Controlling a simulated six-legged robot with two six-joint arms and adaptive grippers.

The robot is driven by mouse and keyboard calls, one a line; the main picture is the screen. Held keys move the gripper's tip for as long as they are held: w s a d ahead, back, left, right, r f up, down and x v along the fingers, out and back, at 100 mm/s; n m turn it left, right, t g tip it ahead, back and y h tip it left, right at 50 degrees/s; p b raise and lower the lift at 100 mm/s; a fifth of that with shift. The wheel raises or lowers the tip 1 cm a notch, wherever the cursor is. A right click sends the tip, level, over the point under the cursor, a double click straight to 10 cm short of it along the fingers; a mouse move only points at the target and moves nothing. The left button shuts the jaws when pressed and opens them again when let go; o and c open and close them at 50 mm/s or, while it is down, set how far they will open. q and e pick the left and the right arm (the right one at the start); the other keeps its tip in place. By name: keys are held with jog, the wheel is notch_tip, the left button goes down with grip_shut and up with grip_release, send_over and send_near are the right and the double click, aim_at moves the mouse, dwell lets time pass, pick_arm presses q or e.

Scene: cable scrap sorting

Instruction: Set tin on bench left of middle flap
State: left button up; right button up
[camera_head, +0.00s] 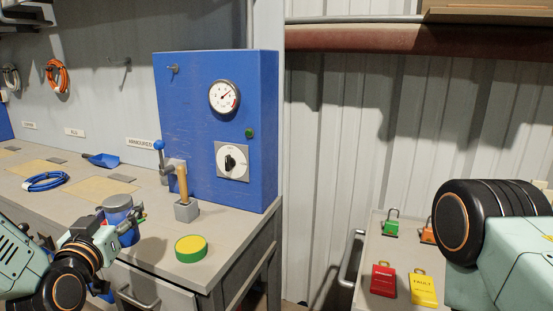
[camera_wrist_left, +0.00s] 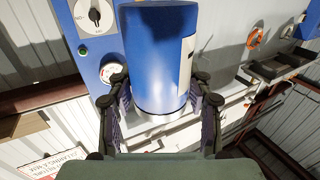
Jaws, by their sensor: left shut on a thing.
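The blue tin (camera_head: 121,222) is in my left gripper (camera_head: 119,224), near the bench's front edge in the head view. The gripper is shut on it, with fingers on both sides. In the left wrist view the tin (camera_wrist_left: 158,50) fills the middle between the two fingers (camera_wrist_left: 162,108); it has a pale band at the near end and a white label. I cannot tell whether it touches the bench. Tan panels (camera_head: 103,188) lie along the grey bench (camera_head: 226,222); I cannot tell for sure which is the middle flap. My right gripper is out of view.
A blue cabinet (camera_head: 195,130) with gauge and dial stands at the back. A wooden-handled tool (camera_head: 183,185) in a grey block, a green-yellow disc (camera_head: 190,248), a blue scoop (camera_head: 101,160) and a blue cable coil (camera_head: 46,181) are on the bench. Coloured padlock tags (camera_head: 384,279) lie at right.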

pick_arm(q)
jog(key=s+d+f+m+g+h, duration=0.2)
jog(key=s+d+f+m+h, duration=0.4)
jog(key=s+d+f+h, duration=0.3)
jog(key=s+d+f, duration=0.4)
jog(key=s, duration=0.2)
jog(key=shift+d+m+h, duration=0.3)
jog(key=shift+d+h, duration=0.05)
jog(key=shift+h, duration=0.05)
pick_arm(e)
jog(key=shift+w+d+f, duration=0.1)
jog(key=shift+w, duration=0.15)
pick_arm(q)
jog(key=shift+w, duration=0.1)
